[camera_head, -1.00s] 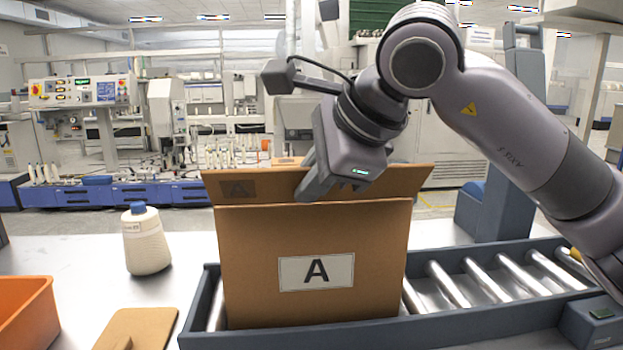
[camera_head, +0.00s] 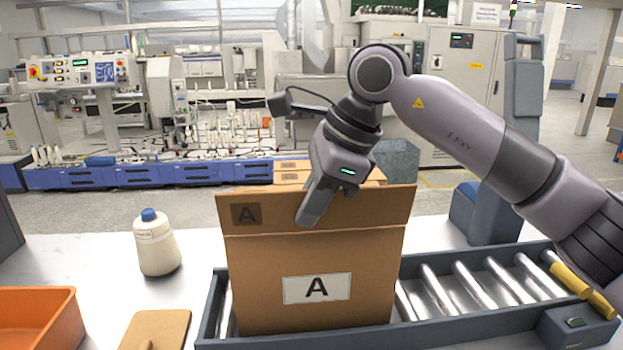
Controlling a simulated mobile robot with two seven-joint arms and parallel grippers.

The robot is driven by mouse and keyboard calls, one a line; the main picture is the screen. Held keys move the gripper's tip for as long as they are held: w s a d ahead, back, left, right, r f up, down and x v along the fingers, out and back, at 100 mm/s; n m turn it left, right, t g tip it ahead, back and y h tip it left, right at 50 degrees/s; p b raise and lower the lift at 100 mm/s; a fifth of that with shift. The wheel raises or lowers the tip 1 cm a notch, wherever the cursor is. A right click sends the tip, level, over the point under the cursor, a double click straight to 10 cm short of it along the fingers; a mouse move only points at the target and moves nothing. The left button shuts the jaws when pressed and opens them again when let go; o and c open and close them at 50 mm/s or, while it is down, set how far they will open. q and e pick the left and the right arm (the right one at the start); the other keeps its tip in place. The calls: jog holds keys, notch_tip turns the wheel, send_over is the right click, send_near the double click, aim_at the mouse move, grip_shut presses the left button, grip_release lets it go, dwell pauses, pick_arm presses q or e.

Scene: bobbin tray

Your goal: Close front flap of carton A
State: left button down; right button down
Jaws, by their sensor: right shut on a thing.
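Carton A (camera_head: 345,265) is a brown box with a white "A" label on its front, standing at the left end of the roller conveyor. Its front flap (camera_head: 270,212) stands up from the front top edge, roughly upright, with a dark printed "A" at its left. My right gripper (camera_head: 316,205) comes down over the flap's upper edge near the middle and is shut on it. One finger lies in front of the flap; the other is hidden behind it. The carton's inside is hidden by the flap. My left gripper is not in view.
The roller conveyor (camera_head: 450,332) runs right, its rollers clear. An orange bin (camera_head: 40,320) and a brown board (camera_head: 155,330) lie front left. Brown cardboard pieces (camera_head: 290,172) show behind the flap.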

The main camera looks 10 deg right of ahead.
aim_at(330, 209)
jog(key=shift+w+r+g+p, duration=0.1)
jog(key=shift+w+g+p, duration=0.3)
jog(key=shift+g+p, duration=0.4)
jog(key=c, duration=1.3)
grip_release()
jog(key=shift+b+v, duration=0.4)
jog(key=shift+v, duration=3.15)
